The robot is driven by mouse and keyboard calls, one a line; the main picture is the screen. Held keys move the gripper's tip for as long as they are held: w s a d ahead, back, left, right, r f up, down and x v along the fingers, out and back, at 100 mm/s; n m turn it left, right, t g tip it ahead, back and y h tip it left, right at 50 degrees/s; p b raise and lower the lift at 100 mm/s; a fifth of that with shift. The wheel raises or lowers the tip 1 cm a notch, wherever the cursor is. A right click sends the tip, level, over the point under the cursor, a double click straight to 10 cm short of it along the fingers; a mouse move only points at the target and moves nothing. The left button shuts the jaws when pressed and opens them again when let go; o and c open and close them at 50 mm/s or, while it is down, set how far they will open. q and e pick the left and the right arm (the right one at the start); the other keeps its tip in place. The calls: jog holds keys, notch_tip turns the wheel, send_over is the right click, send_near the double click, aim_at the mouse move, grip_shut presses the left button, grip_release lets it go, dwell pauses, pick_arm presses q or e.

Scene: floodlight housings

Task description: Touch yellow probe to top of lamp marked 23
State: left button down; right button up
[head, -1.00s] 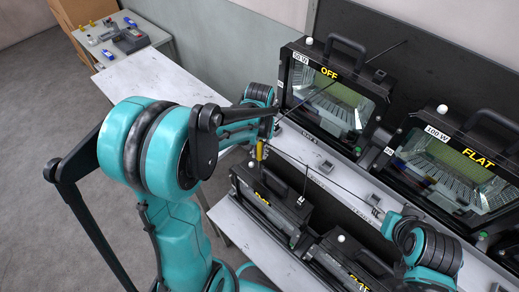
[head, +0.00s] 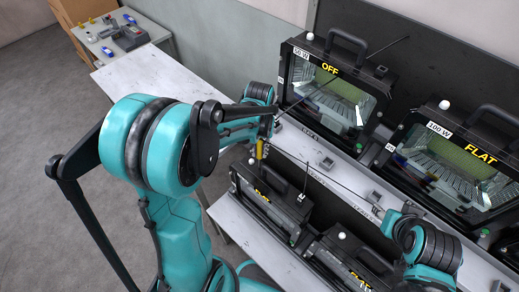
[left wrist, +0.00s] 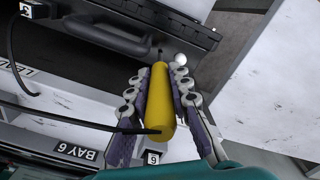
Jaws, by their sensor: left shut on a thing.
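My left gripper (head: 262,140) is shut on a yellow probe (head: 259,150). The left wrist view shows the probe (left wrist: 159,100) lying lengthwise between both fingers (left wrist: 160,90). Its far end is near the small white knob (left wrist: 181,58) and top edge of a black lamp housing (left wrist: 120,35); I cannot tell whether they touch. In the head view, this front lamp (head: 272,207) stands just below the probe. No label legibly reads 23; a small tag (left wrist: 27,10) is upside down and hard to read. My right gripper's fingers are not clearly visible; its arm is at lower right.
Two large lamps, marked OFF (head: 299,98) and FLAT (head: 432,190), stand on the back shelf. Another front lamp (head: 345,262) is at the lower middle. Thin black cables cross between them. A side table (head: 135,70) with small items stands upper left.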

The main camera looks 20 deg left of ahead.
pick_arm(q)
jog(key=shift+f+b, duration=0.45)
jog(key=shift+f, duration=0.05)
dwell(1.2)
jog(key=shift+r+p, duration=0.55)
jog(key=shift+r, duration=0.05)
jog(key=shift+r+p, duration=2.1)
jog(key=shift+r, duration=0.85)
